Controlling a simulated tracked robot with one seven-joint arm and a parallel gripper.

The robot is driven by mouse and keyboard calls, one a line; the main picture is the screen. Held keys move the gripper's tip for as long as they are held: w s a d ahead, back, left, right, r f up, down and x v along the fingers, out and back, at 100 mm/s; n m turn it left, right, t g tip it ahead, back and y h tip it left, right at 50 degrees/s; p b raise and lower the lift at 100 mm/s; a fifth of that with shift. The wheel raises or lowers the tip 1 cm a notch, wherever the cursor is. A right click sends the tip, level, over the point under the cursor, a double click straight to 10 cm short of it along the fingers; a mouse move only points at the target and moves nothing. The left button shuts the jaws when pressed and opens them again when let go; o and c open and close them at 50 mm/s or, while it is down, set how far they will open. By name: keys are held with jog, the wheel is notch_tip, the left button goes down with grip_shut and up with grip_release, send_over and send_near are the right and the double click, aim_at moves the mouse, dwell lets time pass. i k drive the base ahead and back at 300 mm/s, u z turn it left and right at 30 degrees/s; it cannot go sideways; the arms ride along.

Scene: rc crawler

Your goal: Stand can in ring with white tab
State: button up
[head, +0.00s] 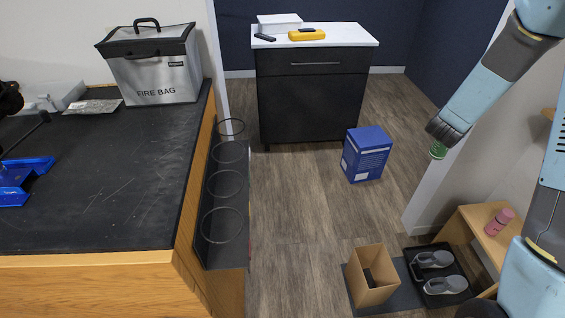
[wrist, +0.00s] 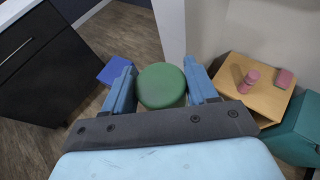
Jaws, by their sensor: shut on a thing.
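My gripper (head: 441,143) is shut on a green can (head: 438,152) at the right of the head view, held in the air above the floor. In the wrist view the can's round green end (wrist: 161,85) sits between the two blue fingers. Several thin dark rings stand out in a row along the right side of the workbench, over a dark ledge: a far ring (head: 231,119), then others, to the nearest ring (head: 222,208). The can is well to the right of the rings. I cannot make out a white tab on any ring.
A black-topped workbench (head: 110,190) with a fire bag (head: 160,75) is on the left. A dark cabinet (head: 312,95) and blue box (head: 367,153) stand at the back. An open cardboard box (head: 372,290), shoe tray (head: 438,272) and wooden bench (head: 485,235) are at lower right.

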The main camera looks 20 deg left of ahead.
aim_at(234, 150)
jog(key=k, duration=1.05)
jog(key=u, duration=0.5)
jog(key=i, duration=1)
jog(key=z, duration=0.05)
